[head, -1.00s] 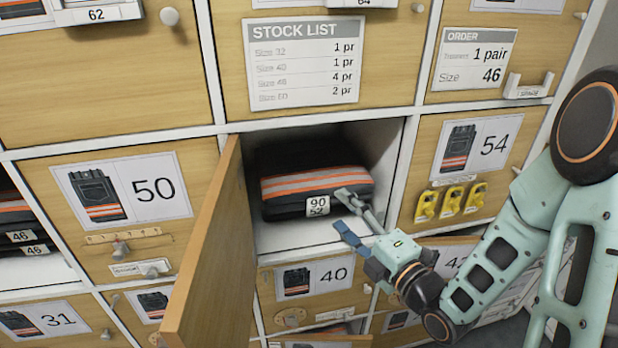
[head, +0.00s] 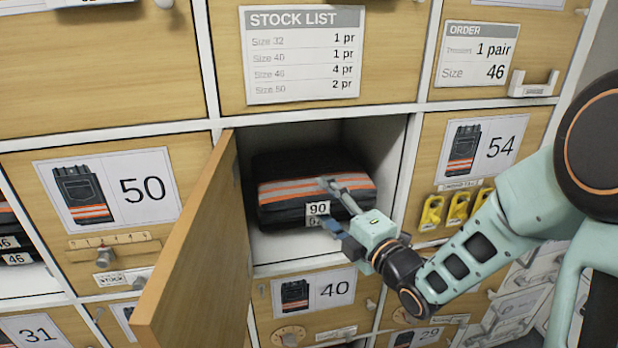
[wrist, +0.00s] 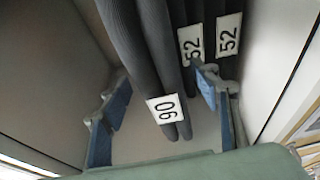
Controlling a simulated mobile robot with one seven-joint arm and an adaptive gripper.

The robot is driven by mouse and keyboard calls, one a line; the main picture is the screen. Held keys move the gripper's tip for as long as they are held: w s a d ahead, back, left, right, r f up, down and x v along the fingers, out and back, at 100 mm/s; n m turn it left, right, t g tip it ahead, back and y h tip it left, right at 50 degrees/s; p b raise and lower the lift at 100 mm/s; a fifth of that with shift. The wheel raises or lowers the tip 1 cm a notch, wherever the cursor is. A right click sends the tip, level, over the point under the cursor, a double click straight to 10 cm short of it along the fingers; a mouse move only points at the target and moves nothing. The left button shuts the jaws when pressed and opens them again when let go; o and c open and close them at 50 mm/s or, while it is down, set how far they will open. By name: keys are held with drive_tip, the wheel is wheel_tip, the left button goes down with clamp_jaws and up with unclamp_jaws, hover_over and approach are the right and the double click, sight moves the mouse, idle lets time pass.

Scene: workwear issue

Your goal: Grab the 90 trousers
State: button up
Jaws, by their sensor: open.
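The 90 trousers (head: 275,172) are a dark folded pair with orange and silver stripes, on top of a stack in the open compartment. Their tag reads 90; a partly covered tag shows under it. My gripper (head: 328,203) is open at the compartment's front, one finger above the other, close to the 90 tag. In the wrist view, the 90 trousers (wrist: 140,45) lie between the spread fingers of my gripper (wrist: 160,78). One finger is at the left; the other overlaps the border with the 52 trousers (wrist: 207,20). I see no clear contact.
An open wooden door (head: 195,255) stands out at the left of the compartment. The white divider wall (head: 405,175) bounds it at the right. Shut fronts 50 (head: 150,240), 54 (head: 420,215) and 40 (head: 345,315) surround it. There is free room above the stack.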

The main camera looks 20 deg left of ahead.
sight(309, 176)
drive_tip(key=shift+x, duration=1.35)
clamp_jaws()
drive_tip(key=shift+r, duration=0.15)
